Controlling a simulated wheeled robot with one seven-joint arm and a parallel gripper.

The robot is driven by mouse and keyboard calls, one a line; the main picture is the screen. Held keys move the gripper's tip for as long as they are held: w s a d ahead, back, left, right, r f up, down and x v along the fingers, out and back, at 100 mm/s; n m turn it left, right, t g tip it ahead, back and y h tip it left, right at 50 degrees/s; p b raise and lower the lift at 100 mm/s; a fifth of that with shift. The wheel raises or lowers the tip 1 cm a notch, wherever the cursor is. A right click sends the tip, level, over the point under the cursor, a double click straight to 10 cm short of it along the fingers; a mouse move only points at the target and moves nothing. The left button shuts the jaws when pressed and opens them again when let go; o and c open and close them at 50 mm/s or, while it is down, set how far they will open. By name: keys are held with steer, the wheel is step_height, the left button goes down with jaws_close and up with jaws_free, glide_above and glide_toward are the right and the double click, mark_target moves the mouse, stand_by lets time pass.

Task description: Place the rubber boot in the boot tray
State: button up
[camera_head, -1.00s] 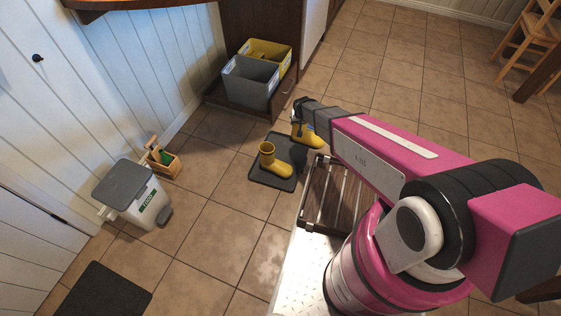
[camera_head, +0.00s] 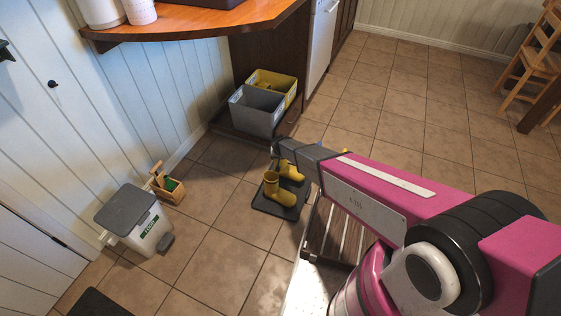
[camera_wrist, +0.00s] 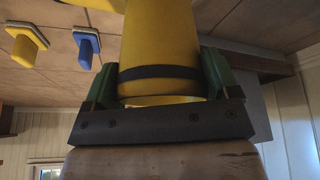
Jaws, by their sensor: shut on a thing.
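My gripper (camera_head: 281,158) is shut on a yellow rubber boot (camera_head: 291,172) in the head view. A second yellow boot (camera_head: 277,190) stands on the tray, just nearer than the held one. My arm hides the tray's right far side.
A grey bin (camera_head: 257,110) and a yellow bin (camera_head: 284,85) stand behind the tray. A wooden caddy (camera_head: 168,188) and a lidded white container (camera_head: 135,222) are at left. A slatted wooden rack (camera_head: 327,232) is close at right. Tile floor left of the tray is clear.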

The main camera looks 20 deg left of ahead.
steer(key=shift+f, duration=2.15)
steer(key=o, duration=1.4)
steer(key=v, duration=1.2)
steer(key=d+r+m+g+h, duration=0.1)
steer(key=d+r, duration=0.6)
steer(key=d, duration=0.5)
steer(key=d+r+m+g, duration=0.1)
steer(key=d+r, duration=0.6)
steer(key=d, duration=0.5)
steer(key=d+r+m+g+h, duration=0.1)
steer(key=d+r, duration=0.6)
steer(key=d, duration=0.6)
steer(key=shift+m+g+y, duration=0.4)
steer(key=shift+m+g, duration=0.3)
steer(key=s+d+r, duration=0.2)
steer(key=d, duration=0.2)
steer(key=s+d+r, duration=0.3)
steer(key=d, duration=0.1)
steer(key=s+d+r, duration=0.2)
steer(key=d+r, duration=0.1)
steer(key=d, duration=0.1)
steer(key=shift+s, duration=0.25)
